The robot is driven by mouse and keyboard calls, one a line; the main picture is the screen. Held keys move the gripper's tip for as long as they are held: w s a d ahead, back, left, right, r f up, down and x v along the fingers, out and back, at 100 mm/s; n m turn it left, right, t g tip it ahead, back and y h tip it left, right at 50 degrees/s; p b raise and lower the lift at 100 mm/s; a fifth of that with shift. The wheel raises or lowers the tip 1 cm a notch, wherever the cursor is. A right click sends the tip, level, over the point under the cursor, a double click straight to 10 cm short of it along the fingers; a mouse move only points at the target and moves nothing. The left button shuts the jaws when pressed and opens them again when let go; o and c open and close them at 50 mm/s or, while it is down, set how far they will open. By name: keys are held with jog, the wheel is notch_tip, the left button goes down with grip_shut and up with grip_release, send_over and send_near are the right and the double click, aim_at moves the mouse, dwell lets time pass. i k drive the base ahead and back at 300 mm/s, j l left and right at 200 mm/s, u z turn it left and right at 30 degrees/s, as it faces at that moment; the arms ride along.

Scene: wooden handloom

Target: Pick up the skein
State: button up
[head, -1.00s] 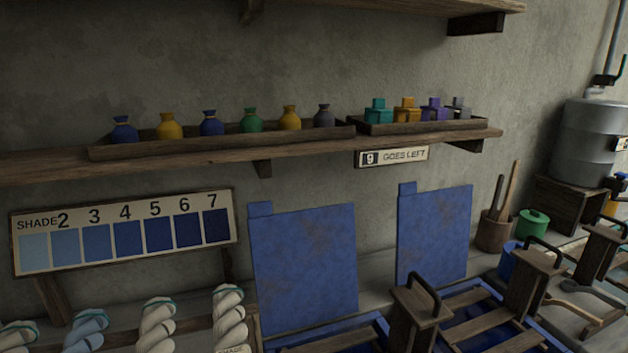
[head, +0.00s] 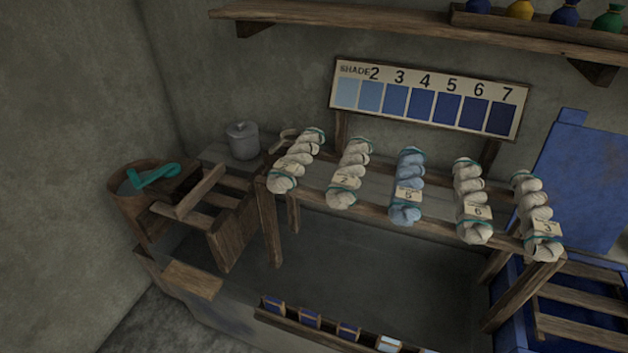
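Several twisted skeins hang in a row over a wooden rack in the head view. The leftmost white skein (head: 297,160) has a tag I cannot read clearly. The second white skein (head: 350,173) has a tag that looks like 7. The middle skein (head: 408,186) is light blue, tagged 5. A white skein (head: 471,201) tagged 6 and a white skein (head: 535,216) tagged 3 hang at the right. All have teal ties. The frames do not show which one is meant. My gripper is not in view.
The wooden rack (head: 452,233) stands on the counter below a shade board (head: 428,99). A low rail with small blue cards (head: 310,318) lies in front. A brown tub (head: 140,208) and a grey pot (head: 242,140) stand left; a blue panel (head: 585,190) stands right.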

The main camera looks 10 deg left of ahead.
aim_at(402, 211)
jog(key=u, duration=0.2)
jog(key=i+z, duration=0.15)
jog(key=z, duration=0.2)
jog(key=i+j+z, duration=0.15)
jog(key=z, duration=0.2)
jog(key=i+j+z, duration=0.1)
jog(key=z, duration=0.25)
